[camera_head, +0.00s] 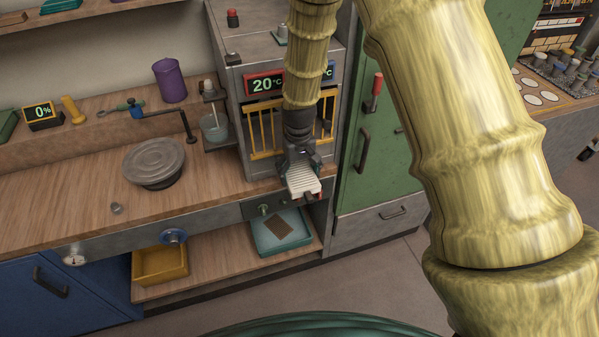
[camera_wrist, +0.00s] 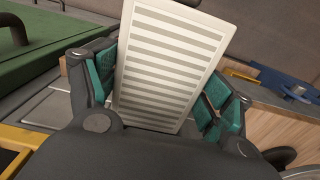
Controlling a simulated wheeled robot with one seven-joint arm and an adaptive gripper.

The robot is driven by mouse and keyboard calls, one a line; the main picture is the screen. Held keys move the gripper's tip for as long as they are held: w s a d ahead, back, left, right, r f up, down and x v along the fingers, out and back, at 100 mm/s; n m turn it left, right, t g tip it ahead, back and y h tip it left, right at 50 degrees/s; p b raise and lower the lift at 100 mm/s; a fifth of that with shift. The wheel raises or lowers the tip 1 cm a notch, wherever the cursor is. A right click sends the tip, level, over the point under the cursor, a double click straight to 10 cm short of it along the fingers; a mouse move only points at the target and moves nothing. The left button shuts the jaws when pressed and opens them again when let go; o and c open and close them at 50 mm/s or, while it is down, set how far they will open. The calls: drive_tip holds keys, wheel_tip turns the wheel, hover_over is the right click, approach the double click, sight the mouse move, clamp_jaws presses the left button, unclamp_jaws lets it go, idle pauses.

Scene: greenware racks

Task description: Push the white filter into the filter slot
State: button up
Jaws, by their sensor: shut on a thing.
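The white filter (camera_wrist: 170,62) is a flat panel with grey stripes and a pale rim. In the wrist view it stands between the teal pads of my gripper (camera_wrist: 160,95), which is shut on it. In the head view my gripper (camera_head: 299,172) hangs in front of the grey kiln-like cabinet with the 20 °C display, and the filter (camera_head: 303,181) points down toward the counter's front edge. A small red part (camera_head: 313,196) shows at the filter's lower end. I cannot make out the filter slot for certain; the gripper and filter may hide it.
The grey cabinet (camera_head: 222,68) has yellow bars on its front. A green cabinet (camera_head: 362,185) with handles stands to its right. A round grey wheel (camera_head: 153,160) sits on the wooden counter. A teal tray (camera_head: 265,243) and a yellow bin (camera_head: 148,280) are on the lower shelf.

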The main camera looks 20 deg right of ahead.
sight(303, 180)
drive_tip(key=shift+s+p, duration=0.4)
drive_tip(key=shift+s, duration=1.1)
drive_tip(key=shift+s, duration=0.1)
